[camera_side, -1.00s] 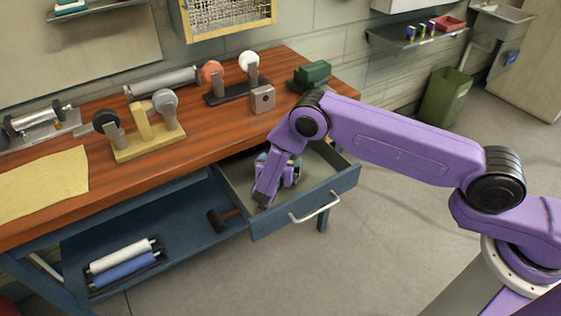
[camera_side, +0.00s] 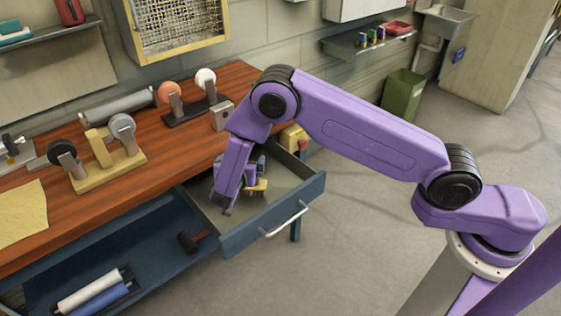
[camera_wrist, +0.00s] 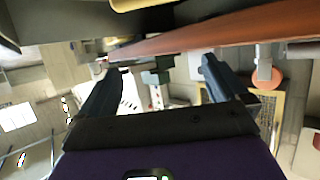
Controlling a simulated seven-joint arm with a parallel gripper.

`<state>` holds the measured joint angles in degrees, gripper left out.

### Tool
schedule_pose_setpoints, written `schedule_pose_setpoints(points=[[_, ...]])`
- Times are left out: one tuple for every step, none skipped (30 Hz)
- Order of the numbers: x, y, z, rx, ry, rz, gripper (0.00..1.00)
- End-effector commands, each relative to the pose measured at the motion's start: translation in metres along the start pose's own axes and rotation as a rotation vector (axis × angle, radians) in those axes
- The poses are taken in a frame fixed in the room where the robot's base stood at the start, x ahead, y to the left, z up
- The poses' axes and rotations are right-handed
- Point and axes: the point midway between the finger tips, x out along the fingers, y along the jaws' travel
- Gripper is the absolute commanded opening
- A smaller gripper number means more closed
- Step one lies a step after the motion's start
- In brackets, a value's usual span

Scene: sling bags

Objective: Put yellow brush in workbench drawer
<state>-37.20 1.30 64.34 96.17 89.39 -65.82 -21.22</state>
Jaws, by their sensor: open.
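The workbench drawer (camera_side: 266,225) is pulled out, with its grey inside partly visible. My gripper (camera_side: 238,192) reaches down into the drawer opening, and its fingers are apart. A small yellow thing (camera_side: 259,186), possibly the yellow brush, shows in the drawer just right of the fingers; my gripper partly hides it, and I cannot tell whether they touch. In the wrist view my open gripper (camera_wrist: 160,68) shows no clearly held object between its fingers. A pale yellow edge (camera_wrist: 135,4) at the top of that view is too cut off to name.
The wooden benchtop (camera_side: 175,160) holds a tape stand with a yellow base (camera_side: 110,170) and a yellow cloth (camera_side: 22,212). A dark-headed hammer (camera_side: 188,242) and rolls (camera_side: 92,290) lie on the lower shelf. A yellow and red thing (camera_side: 293,138) shows behind my arm. Floor right of the drawer is clear.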

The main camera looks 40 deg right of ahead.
Motion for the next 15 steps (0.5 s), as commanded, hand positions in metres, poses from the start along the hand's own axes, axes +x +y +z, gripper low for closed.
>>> schedule_pose_setpoints(points=[[0.000,0.000,-0.001,0.000,0.000,0.000,1.00],[0.000,0.000,-0.001,0.000,0.000,0.000,1.00],[0.000,0.000,-0.001,0.000,0.000,0.000,1.00],[0.000,0.000,-0.001,0.000,0.000,0.000,1.00],[0.000,-0.001,-0.001,0.000,-0.001,-0.003,1.00],[-0.001,-0.002,-0.002,0.001,-0.005,-0.012,1.00],[-0.002,-0.005,-0.003,0.002,-0.010,-0.024,1.00],[-0.003,-0.009,-0.005,0.003,-0.019,-0.043,1.00],[-0.005,-0.015,-0.007,0.004,-0.035,-0.077,1.00],[-0.008,-0.022,-0.010,0.004,-0.051,-0.112,1.00],[-0.012,-0.028,-0.013,0.003,-0.071,-0.150,1.00],[-0.018,-0.039,-0.017,0.000,-0.101,-0.212,1.00],[-0.024,-0.046,-0.020,-0.004,-0.128,-0.263,1.00],[-0.031,-0.054,-0.024,-0.010,-0.156,-0.317,1.00],[-0.042,-0.063,-0.028,-0.024,-0.194,-0.390,1.00]])
